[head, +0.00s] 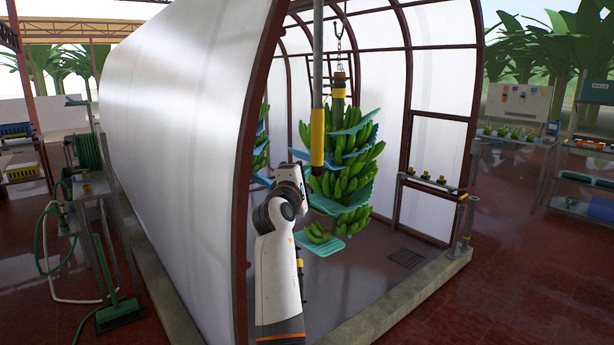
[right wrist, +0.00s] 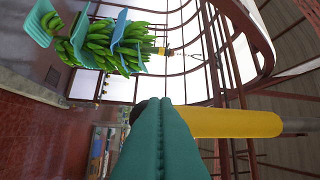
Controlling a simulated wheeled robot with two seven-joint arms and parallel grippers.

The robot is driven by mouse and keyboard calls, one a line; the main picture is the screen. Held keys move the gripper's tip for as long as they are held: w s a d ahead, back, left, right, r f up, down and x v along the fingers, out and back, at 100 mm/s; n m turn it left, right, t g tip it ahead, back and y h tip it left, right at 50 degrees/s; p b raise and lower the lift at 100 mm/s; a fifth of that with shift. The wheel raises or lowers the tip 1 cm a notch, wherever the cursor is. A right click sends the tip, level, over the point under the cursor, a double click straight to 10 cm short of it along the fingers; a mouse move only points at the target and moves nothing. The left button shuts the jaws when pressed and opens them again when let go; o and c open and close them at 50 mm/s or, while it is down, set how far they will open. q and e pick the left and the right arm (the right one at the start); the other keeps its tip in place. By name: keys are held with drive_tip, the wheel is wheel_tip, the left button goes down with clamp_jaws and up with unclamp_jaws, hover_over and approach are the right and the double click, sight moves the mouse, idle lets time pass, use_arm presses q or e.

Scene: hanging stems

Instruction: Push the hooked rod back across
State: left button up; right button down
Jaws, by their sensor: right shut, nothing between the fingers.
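The hooked rod (head: 317,80) hangs nearly upright at the tunnel's mouth, a grey pole with a yellow sleeve (head: 317,137) at its lower end. Its top runs out of the head view, so the hook is not seen. My right gripper (head: 301,170) is beside the lower end of the sleeve, in front of the banana bunch. In the right wrist view its green fingers (right wrist: 155,108) are shut and empty, with the yellow sleeve (right wrist: 235,122) right beyond them. I cannot tell whether they touch it. My left gripper is not in view.
A banana bunch (head: 348,185) with blue sheets hangs on a chain (head: 339,45) just behind the rod. Another bunch (head: 261,140) is partly hidden to the left. The tunnel's dark red frame (head: 251,150) stands left of my arm. A small rack (head: 432,184) is at the right.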

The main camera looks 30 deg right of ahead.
sight(320, 169)
drive_tip(key=d, duration=0.1)
drive_tip(key=d+p, duration=0.1)
drive_tip(key=d, duration=0.1)
drive_tip(key=d+p, duration=0.1)
drive_tip(key=d, duration=0.1)
drive_tip(key=shift+w+d+r, duration=0.1)
drive_tip(key=shift+w+r, duration=0.15)
drive_tip(key=shift+r, duration=0.05)
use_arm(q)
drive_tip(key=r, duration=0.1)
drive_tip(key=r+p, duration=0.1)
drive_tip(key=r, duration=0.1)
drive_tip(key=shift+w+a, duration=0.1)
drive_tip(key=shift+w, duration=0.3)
use_arm(e)
drive_tip(key=d, duration=0.8)
drive_tip(key=shift+w+f, duration=0.2)
drive_tip(key=shift+w, duration=0.1)
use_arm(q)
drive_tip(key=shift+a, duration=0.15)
use_arm(e)
drive_tip(key=shift+f, duration=0.1)
